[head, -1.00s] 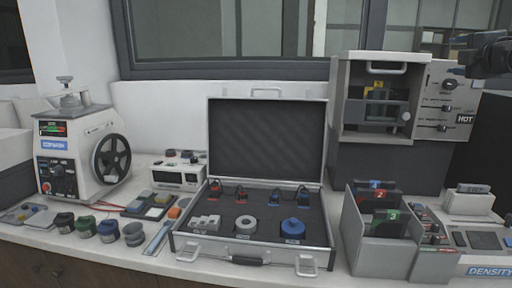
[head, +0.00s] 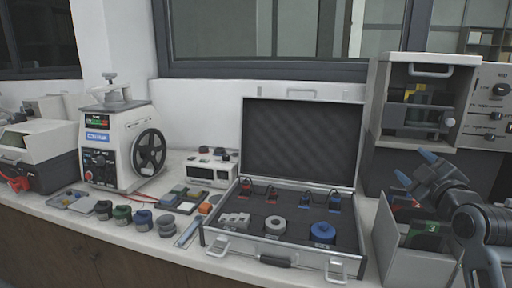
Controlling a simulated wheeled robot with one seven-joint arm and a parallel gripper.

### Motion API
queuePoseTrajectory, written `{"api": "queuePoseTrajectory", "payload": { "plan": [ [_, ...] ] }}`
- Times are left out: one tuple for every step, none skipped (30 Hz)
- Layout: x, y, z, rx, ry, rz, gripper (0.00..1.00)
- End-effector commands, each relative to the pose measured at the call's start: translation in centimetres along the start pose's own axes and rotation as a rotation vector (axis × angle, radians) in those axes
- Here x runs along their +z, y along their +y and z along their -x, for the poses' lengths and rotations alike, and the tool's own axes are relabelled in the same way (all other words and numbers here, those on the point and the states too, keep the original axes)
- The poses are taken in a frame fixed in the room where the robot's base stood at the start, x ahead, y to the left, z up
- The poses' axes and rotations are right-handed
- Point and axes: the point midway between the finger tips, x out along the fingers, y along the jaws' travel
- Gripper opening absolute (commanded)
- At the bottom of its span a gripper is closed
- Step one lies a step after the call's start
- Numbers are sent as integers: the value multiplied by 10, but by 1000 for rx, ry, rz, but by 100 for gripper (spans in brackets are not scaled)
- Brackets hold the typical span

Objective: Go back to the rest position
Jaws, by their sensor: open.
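My gripper (head: 413,168) is in the right part of the head view, on my dark grey arm. Its two blue-tipped fingers are apart and point up and to the left. I see nothing between them. The gripper shows in front of the numbered bin (head: 412,262) and the lower part of the press cabinet (head: 385,95). My arm hides part of the bin and what stands behind it.
An open case (head: 212,246) with grey and blue parts stands mid-counter, left of my arm. A white machine with a black handwheel (head: 149,152) stands further left. Small cups (head: 122,214) line the counter's front. The space above the case is clear.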

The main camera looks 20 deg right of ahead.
Motion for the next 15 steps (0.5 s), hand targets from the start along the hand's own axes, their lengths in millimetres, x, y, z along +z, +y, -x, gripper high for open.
{"api": "queuePoseTrajectory", "payload": {
  "plan": [
    [-3,-28,14,-16,3,-57,65],
    [-4,-41,21,-22,5,-90,65],
    [-5,-58,32,-29,4,-131,65],
    [-6,-70,40,-34,5,-161,65],
    [-7,-83,49,-41,4,-192,65],
    [-9,-98,61,-48,4,-231,65],
    [-10,-109,71,-54,3,-260,65],
    [-11,-120,81,-60,1,-287,65],
    [-12,-134,94,-69,-1,-323,65],
    [-13,-144,105,-76,-4,-350,65],
    [-14,-153,116,-82,-7,-376,65],
    [-15,-165,130,-91,-11,-409,65],
    [-15,-173,142,-98,-14,-431,65],
    [-16,-182,153,-106,-18,-455,65],
    [-16,-191,169,-115,-23,-485,65]
  ]
}}
